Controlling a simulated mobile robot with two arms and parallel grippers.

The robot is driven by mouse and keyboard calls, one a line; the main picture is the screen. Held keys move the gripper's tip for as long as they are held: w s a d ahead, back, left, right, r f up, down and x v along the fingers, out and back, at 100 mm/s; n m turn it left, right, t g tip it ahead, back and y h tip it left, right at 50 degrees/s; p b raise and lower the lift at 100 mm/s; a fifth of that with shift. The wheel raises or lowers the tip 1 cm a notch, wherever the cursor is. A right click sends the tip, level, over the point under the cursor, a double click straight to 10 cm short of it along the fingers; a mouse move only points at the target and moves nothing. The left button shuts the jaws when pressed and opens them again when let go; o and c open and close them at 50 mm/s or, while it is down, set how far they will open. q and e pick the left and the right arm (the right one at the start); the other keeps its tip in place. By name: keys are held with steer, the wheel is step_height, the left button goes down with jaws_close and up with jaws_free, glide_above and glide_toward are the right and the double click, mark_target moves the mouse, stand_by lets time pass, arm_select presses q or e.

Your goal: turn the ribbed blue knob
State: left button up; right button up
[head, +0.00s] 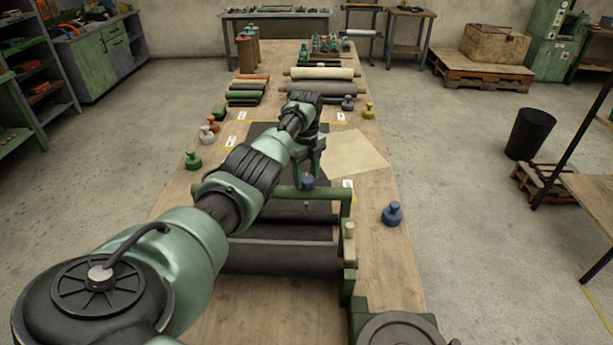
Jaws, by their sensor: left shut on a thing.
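A small blue knob (308,182) sits at the green bar of the roller frame, in the middle of the head view. My left gripper (308,173) points down over it, with its fingers shut on the knob. The fingers cover much of the knob, and its ribs are too small to make out. The roller frame (346,212) has a green crossbar and dark rollers (280,257) below it. My left arm hides the left part of the frame. My right gripper does not show.
A blue weight-like piece (392,214) stands on the long wooden table (378,255) to the right of the frame. A beige sheet (352,153) lies behind the gripper. Green (192,159) and yellow (368,110) pieces and several rolls (322,73) stand farther back.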

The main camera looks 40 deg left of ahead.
mark_target(306, 177)
arm_select(q)
steer(key=shift+r, duration=0.15)
steer(key=o, duration=1.4)
steer(key=shift+c, duration=0.2)
step_height(306, 177, up, 8)
steer(key=shift+f+b, duration=0.15)
steer(key=shift+b, duration=0.7)
